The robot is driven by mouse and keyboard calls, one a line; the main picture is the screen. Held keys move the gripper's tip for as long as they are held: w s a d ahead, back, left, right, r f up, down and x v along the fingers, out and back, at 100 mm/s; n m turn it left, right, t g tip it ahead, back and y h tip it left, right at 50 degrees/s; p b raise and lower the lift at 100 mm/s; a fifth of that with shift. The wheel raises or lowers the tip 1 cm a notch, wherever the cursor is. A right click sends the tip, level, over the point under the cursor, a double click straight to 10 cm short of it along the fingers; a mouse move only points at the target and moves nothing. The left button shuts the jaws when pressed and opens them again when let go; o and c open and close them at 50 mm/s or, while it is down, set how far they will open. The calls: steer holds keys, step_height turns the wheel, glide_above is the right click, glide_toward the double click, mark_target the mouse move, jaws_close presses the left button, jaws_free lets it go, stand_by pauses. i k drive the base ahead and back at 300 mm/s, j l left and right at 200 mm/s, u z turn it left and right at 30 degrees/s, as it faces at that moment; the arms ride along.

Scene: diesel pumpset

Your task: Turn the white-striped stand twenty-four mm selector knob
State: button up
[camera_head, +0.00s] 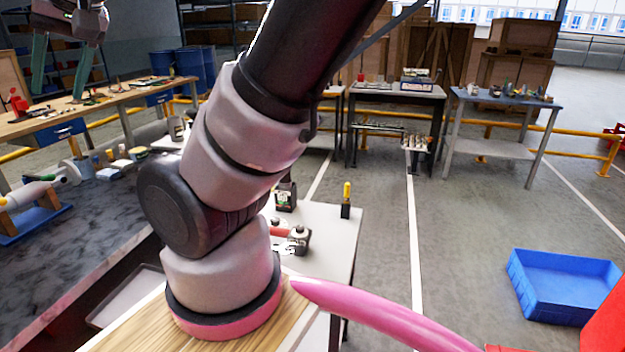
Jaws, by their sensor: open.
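I cannot make out the white-striped stand or its selector knob in the head view. They may be too small, hidden behind my arm or out of frame. My gripper (62,80) hangs at the upper left, with its two green fingers apart and pointing down. Nothing shows between the fingers. In the picture it lies over the far wooden workbench; how far it is from the bench I cannot tell. My arm crosses the middle of the view and covers part of the benches behind it.
The wooden workbench (120,98) carries small parts. A dark-topped bench (108,232) runs along the left. A white table (335,228) behind my arm holds a yellow-topped black item (346,201) and metal parts. A blue bin (562,283) stands at right on open floor.

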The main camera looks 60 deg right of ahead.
mark_target(275, 221)
steer(key=j+z, duration=0.2)
steer(key=z, duration=0.2)
steer(key=j+z, duration=0.2)
steer(key=z, duration=0.2)
steer(key=j+z, duration=0.35)
steer(key=i+l+z, duration=0.15)
steer(key=z, duration=0.7)
steer(key=k, duration=0.5)
